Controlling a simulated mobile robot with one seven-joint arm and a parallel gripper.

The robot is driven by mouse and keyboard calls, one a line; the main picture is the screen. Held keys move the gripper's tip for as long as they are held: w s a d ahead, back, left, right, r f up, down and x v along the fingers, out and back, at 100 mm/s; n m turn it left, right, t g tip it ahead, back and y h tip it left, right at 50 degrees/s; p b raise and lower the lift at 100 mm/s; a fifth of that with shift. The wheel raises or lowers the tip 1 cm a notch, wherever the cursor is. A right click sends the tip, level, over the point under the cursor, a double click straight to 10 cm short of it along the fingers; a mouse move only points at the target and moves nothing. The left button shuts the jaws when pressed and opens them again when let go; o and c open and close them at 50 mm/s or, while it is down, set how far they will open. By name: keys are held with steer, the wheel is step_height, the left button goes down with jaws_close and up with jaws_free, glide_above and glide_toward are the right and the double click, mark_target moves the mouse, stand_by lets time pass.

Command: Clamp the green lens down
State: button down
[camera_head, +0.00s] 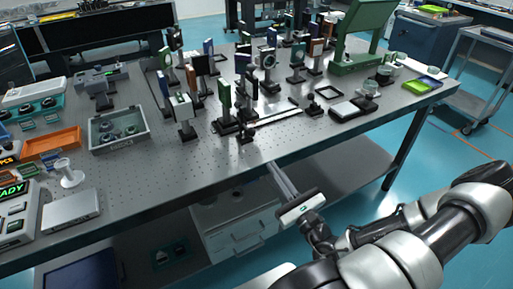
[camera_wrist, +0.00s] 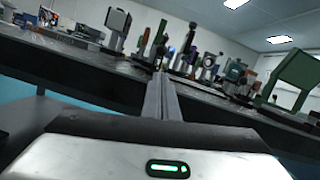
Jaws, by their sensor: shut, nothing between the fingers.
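Several upright mounted optics stand on the optical table (camera_head: 140,180). A green plate-like optic (camera_head: 224,99) stands on a dark base near the middle of the table, and other green ones stand behind it and to its left. I cannot tell which is the green lens. A small dark post piece (camera_head: 246,131), perhaps a clamp, stands near the table's front edge. My gripper (camera_head: 272,168) is shut and empty in front of that edge, apart from the optics. In the wrist view its fingers (camera_wrist: 160,82) lie together, pointing at the table, with a green-edged square optic (camera_wrist: 117,20) left of them.
A large green stand (camera_head: 362,40) is at the back right. A grey tray (camera_head: 118,133) and an orange bin (camera_head: 53,142) are on the left. A white drawer unit (camera_head: 240,228) sits under the table.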

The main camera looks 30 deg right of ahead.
mark_target(258, 153)
steer(key=b+x, duration=0.1)
steer(key=x, duration=0.9)
stand_by(0.3)
